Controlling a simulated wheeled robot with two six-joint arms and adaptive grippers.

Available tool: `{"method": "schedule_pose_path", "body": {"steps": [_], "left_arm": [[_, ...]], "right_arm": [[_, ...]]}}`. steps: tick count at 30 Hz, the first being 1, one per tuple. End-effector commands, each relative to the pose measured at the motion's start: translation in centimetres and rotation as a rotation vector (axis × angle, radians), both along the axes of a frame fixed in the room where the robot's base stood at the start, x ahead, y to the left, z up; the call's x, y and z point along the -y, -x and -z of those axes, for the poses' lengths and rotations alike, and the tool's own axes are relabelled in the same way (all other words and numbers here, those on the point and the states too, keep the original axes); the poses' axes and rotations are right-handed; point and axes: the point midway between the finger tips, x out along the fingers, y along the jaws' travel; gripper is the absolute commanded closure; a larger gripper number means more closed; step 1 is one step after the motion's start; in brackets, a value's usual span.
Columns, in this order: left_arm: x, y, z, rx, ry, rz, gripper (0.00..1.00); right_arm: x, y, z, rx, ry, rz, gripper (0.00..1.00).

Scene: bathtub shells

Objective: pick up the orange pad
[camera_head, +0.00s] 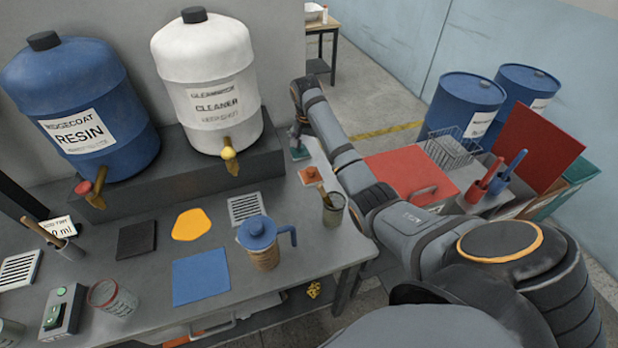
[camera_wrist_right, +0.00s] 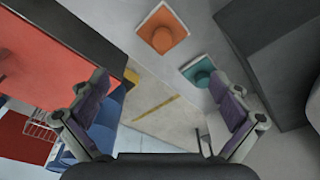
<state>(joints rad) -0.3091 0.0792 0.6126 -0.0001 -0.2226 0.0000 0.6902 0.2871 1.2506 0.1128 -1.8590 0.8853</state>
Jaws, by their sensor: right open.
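The orange pad (camera_head: 308,176) is a small square with a round knob, on the right end of the grey workbench near its back edge. It shows clearly in the right wrist view (camera_wrist_right: 163,30), at the top centre, beyond the fingertips. A similar teal pad (camera_head: 300,154) lies just behind it; in the right wrist view the teal pad (camera_wrist_right: 200,72) is nearer the right finger. My right gripper (camera_head: 297,130) is above the far right corner of the bench, close to the teal pad. Its fingers (camera_wrist_right: 160,88) are spread and empty. My left gripper is out of view.
A cup with a wooden-handled tool (camera_head: 333,208) stands just in front of the orange pad. A blue-lidded jug (camera_head: 260,243) is to its left. A dark shelf (camera_head: 185,170) carrying two large dispensers borders the bench's back. A flat yellow-orange patch (camera_head: 191,225) lies mid-bench.

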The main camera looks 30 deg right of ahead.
Motion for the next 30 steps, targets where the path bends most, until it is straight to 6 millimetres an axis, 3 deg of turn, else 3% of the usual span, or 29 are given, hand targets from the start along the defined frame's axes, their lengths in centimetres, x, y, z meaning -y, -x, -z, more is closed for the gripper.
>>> {"method": "schedule_pose_path", "body": {"steps": [2,5,13,20,24,30], "left_arm": [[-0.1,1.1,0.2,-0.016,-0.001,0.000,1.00],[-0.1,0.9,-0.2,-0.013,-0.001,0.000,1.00],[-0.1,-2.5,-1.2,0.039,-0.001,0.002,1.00],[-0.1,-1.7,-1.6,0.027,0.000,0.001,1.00],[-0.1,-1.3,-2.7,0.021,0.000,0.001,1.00],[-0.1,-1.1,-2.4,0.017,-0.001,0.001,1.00]], "right_arm": [[0.0,0.0,0.2,0.000,0.000,0.000,0.00],[0.1,0.0,0.8,-0.002,0.000,-0.001,0.00],[0.5,-0.3,4.9,-0.002,0.000,-0.001,0.00],[0.4,-0.2,5.9,-0.004,-0.001,-0.002,0.00],[0.0,0.0,8.3,-0.004,-0.001,-0.002,0.00],[0.3,-0.3,10.5,0.000,0.000,-0.002,0.00]]}}
